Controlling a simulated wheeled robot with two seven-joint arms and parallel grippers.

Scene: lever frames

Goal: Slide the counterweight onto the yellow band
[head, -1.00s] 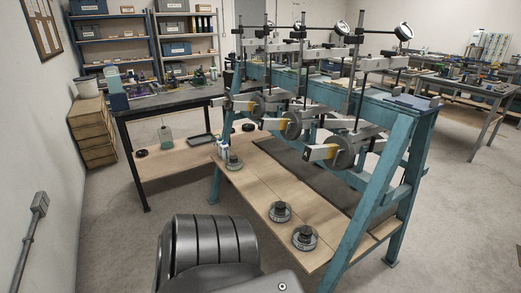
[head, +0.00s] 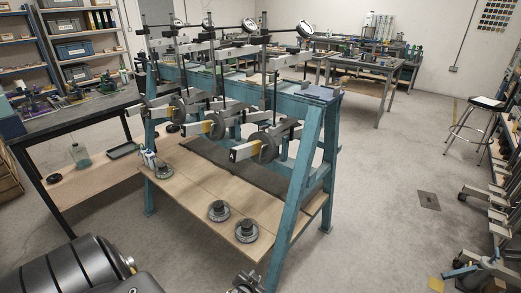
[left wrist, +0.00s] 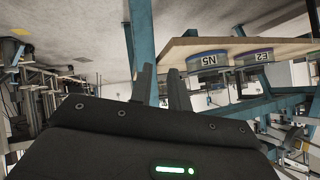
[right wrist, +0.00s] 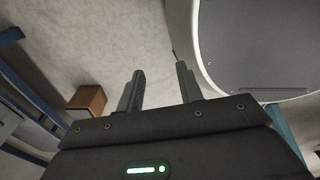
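A teal frame (head: 313,140) carries a row of levers in the head view. The nearest lever (head: 285,130) has a grey disc counterweight (head: 267,147) with a yellow band (head: 251,150) just left of it. The middle lever has a disc (head: 217,126) and yellow band (head: 206,128); the far one has a disc (head: 180,111) and a small yellow band. Whether any disc overlaps its band is too small to tell. My left gripper (left wrist: 161,75) is open and empty, near the shelf weights. My right gripper (right wrist: 160,80) is open and empty above bare floor.
Two round weights (head: 219,211) (head: 246,231) sit on the frame's wooden lower shelf (head: 185,190); the left wrist view shows labels N5 (left wrist: 208,62) and E2 (left wrist: 254,57). Dial gauges (head: 304,28) stand above the levers. A dark workbench (head: 70,118) is at left.

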